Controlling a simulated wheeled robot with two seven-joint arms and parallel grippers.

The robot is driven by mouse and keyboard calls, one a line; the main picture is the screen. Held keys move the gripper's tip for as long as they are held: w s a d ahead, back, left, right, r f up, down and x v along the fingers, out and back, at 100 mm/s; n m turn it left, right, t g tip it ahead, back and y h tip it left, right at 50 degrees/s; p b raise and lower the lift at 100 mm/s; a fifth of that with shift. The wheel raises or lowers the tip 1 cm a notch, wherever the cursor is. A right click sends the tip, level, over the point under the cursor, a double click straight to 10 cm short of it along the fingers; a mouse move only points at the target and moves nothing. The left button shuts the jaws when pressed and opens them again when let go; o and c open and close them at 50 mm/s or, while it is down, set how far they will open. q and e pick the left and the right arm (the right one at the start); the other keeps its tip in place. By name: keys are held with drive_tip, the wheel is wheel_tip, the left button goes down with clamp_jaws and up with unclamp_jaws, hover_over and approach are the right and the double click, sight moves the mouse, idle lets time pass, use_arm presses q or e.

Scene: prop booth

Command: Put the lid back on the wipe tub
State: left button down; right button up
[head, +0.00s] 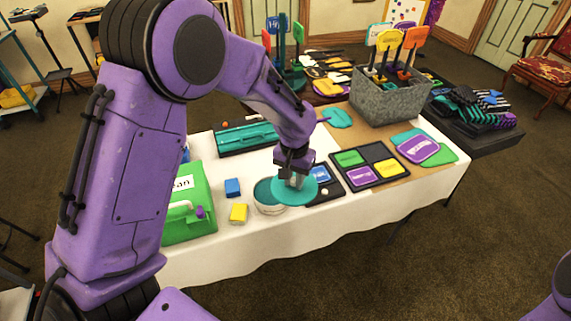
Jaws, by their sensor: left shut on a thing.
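My left gripper (294,180) reaches down over the white-covered table and is shut on a round teal lid (293,190). The lid is held roughly level, over the right part of the wipe tub. The wipe tub (268,208) is a low round cream container standing near the table's front edge. Part of its teal top or inside shows to the left of the lid. The lid hides the tub's right side, and I cannot tell whether the two touch. My right gripper is not in view; only a bit of purple arm shows at the lower right.
A green box (190,222) stands at the left end of the table, with a blue block (232,187) and a yellow block (238,213) near the tub. A black tray (362,184) with coloured cards lies right. A grey bin (388,100) of paddles stands behind.

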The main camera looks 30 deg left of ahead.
use_arm(q)
drive_tip(key=w+a+n+p, duration=0.1)
drive_tip(key=w+a+p, duration=0.1)
drive_tip(key=a+p, duration=0.35)
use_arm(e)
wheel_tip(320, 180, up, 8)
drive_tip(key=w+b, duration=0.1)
use_arm(q)
drive_tip(key=shift+n, duration=0.3)
drive_tip(key=a+f+b, duration=0.1)
drive_tip(key=f, duration=0.1)
drive_tip(key=a+f+b, duration=0.1)
drive_tip(key=f+b, duration=0.1)
drive_tip(key=a+f+b, duration=0.1)
drive_tip(key=f, duration=0.2)
drive_tip(key=shift+w+a+b, duration=0.1)
drive_tip(key=shift+a+b, duration=0.25)
drive_tip(key=shift+a, duration=0.05)
drive_tip(key=shift+d+f+b, duration=0.2)
drive_tip(key=shift+f+b, duration=0.1)
drive_tip(key=shift+f, duration=0.55)
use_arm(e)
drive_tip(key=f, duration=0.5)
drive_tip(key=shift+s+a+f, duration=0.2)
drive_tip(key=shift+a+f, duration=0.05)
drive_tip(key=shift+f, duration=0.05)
use_arm(q)
drive_tip(key=shift+a, duration=0.15)
